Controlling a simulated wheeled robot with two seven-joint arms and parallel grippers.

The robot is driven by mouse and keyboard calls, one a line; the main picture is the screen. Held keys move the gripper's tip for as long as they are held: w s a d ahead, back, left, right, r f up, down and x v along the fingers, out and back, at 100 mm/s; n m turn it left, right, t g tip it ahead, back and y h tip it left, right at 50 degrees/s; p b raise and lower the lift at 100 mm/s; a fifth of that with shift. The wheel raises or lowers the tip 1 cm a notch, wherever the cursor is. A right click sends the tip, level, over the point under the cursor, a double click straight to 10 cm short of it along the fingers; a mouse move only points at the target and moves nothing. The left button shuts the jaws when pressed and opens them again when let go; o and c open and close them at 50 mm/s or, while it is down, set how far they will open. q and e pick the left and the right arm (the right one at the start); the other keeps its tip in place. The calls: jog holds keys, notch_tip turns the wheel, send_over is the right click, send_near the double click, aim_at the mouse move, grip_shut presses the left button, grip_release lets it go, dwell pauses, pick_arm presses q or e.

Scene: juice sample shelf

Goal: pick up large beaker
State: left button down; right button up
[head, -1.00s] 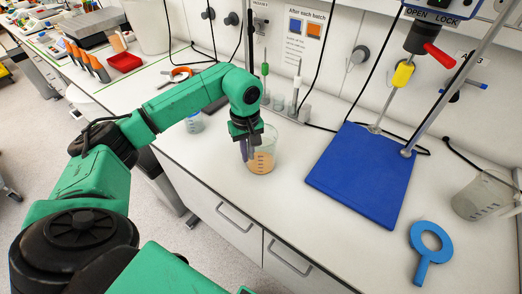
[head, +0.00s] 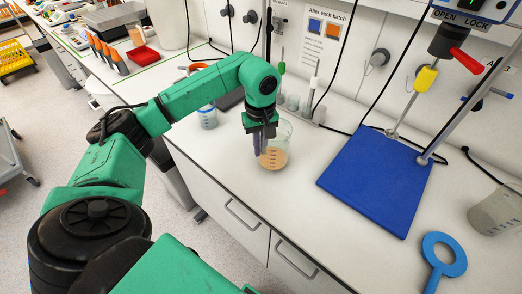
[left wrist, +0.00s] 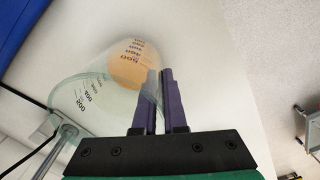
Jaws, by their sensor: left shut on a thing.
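The large clear glass beaker (head: 275,157) holds orange liquid and has dark graduation marks. It is at the counter, left of the blue mat; I cannot tell whether its base touches the surface. My left gripper (head: 259,146) points down at the beaker's left side. In the left wrist view its two purple fingers (left wrist: 163,98) are closed together on the wall of the beaker (left wrist: 92,88), with the orange liquid beyond them. The fingers hide a small part of the glass. My right gripper is not in view.
A blue mat (head: 376,180) lies right of the beaker, below a stand. A blue ring tool (head: 443,252) and a grey beaker (head: 497,212) are farther right. A small beaker with blue (head: 208,117) stands behind left. White counter is free between beaker and mat.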

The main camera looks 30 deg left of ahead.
pick_arm(q)
notch_tip(320, 180, up, 6)
jog(key=shift+r+b, duration=0.25)
jog(key=shift+b, duration=0.35)
notch_tip(320, 180, up, 12)
jog(key=p, duration=0.4)
jog(key=shift+s+f, duration=0.1)
jog(key=shift+f, duration=0.05)
